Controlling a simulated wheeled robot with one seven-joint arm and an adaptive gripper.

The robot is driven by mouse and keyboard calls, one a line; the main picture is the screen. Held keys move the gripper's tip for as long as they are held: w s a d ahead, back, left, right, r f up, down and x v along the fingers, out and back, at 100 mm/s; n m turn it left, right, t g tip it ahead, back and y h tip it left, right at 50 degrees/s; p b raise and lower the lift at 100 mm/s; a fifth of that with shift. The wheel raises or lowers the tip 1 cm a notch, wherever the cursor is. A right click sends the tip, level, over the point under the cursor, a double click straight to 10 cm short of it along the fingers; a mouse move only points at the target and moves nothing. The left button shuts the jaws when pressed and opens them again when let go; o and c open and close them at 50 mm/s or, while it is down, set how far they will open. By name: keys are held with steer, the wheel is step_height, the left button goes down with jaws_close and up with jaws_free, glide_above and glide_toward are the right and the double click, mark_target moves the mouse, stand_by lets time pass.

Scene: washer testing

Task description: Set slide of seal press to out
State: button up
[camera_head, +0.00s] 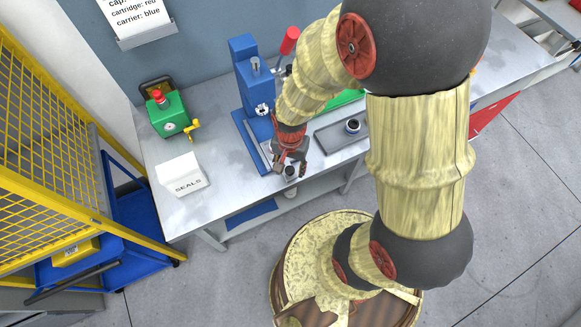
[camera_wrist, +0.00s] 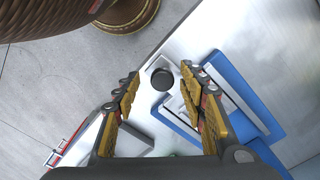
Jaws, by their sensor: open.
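The seal press (camera_head: 246,78) is blue, with a red-tipped lever (camera_head: 289,40), and stands on the bench. Its blue base plate (camera_head: 246,140) reaches toward the front edge and also shows in the wrist view (camera_wrist: 252,103). My gripper (camera_head: 284,164) is open above the front end of this base. A small dark round piece (camera_head: 290,171) sits just below the fingertips. In the wrist view this round piece (camera_wrist: 162,79) appears between the two open fingers (camera_wrist: 160,86), with a gap on both sides. My arm and fingers hide much of the slide, so its position is unclear.
A green box with a yellow tap (camera_head: 170,115) and a white SEALS box (camera_head: 181,174) stand left of the press. A grey tray (camera_head: 330,138) holding a dark round part (camera_head: 353,126) lies to the right. The bench's front edge is close to my gripper.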

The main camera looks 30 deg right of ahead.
step_height(320, 180, up, 12)
stand_by(0.4)
steer(key=shift+f, duration=0.1)
stand_by(0.4)
steer(key=s+r+n+t+b, duration=0.1)
steer(key=s+r+n+t, duration=0.1)
steer(key=r, duration=0.6)
steer(key=s+r+n+t+b, duration=0.1)
steer(key=s+r+n+t, duration=0.2)
steer(key=r+n, duration=0.4)
steer(key=shift+s+r+t+b, duration=0.3)
steer(key=shift+s+r+b, duration=0.1)
steer(key=shift+s+r, duration=0.2)
